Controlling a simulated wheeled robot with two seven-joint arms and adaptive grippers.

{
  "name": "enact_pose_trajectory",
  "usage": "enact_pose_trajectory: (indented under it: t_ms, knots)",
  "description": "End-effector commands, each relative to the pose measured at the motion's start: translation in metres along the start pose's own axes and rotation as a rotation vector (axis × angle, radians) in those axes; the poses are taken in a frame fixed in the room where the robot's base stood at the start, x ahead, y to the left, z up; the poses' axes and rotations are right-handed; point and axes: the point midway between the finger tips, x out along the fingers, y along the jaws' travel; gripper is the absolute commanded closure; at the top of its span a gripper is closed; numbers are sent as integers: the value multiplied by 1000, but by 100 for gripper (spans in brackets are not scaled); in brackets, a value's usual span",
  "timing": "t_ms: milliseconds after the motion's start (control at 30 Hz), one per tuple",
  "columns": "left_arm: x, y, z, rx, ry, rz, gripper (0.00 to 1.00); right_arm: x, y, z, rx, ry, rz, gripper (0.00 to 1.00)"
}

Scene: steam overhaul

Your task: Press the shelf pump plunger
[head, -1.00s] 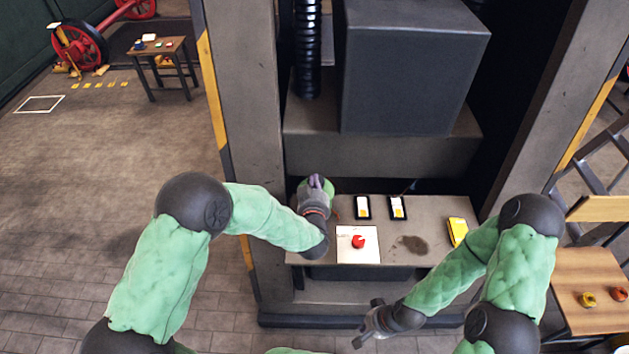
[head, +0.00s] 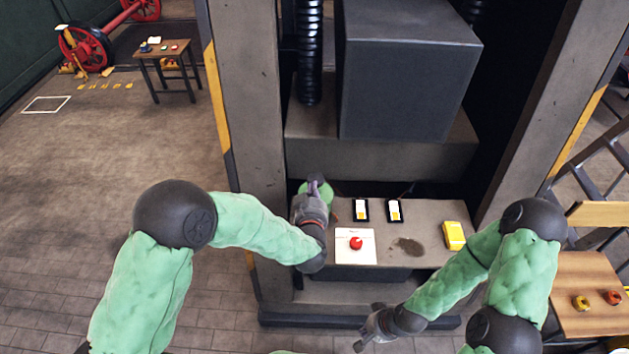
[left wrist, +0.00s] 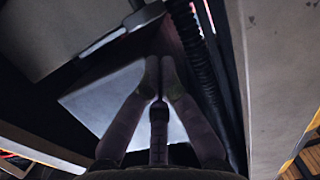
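A red knob (head: 356,243) stands on a white square plate (head: 341,258) on the grey shelf (head: 432,212); I cannot tell whether it is the pump plunger. My left gripper (head: 316,185) is at the shelf's left end, left of and beyond the knob, pointing away from me. A rounded green thing (head: 326,188) shows right behind its fingers; I cannot tell what it is or whether they touch. In the left wrist view the left gripper's fingers (left wrist: 158,62) meet at their tips with nothing seen between them. My right gripper (head: 366,327) hangs open and empty in front of the shelf.
Two small white-and-yellow panels (head: 377,210), a dark stain and a yellow box (head: 453,235) are on the shelf. A large dark block (head: 405,75) and a ribbed hose (head: 309,50) are above. A pillar (head: 250,120) stands close left. A wooden table (head: 575,275) is at right.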

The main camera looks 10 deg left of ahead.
Motion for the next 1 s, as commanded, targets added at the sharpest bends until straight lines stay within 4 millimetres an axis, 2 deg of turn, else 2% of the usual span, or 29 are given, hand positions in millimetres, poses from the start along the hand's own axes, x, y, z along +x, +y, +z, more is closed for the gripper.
enact_pose_trajectory:
  t_ms: [100, 300, 1000]
  knots:
    - [-21, 1, -2, 1, 2, 2, 100, -4, -1, 0, 0, 0, 0, 100]
    - [-39, 0, -1, 0, 1, 1, 100, -6, -2, 1, 1, -1, 0, 100]
    - [-42, 0, -1, -1, 2, 0, 100, -6, -2, 0, 0, -1, 0, 100]
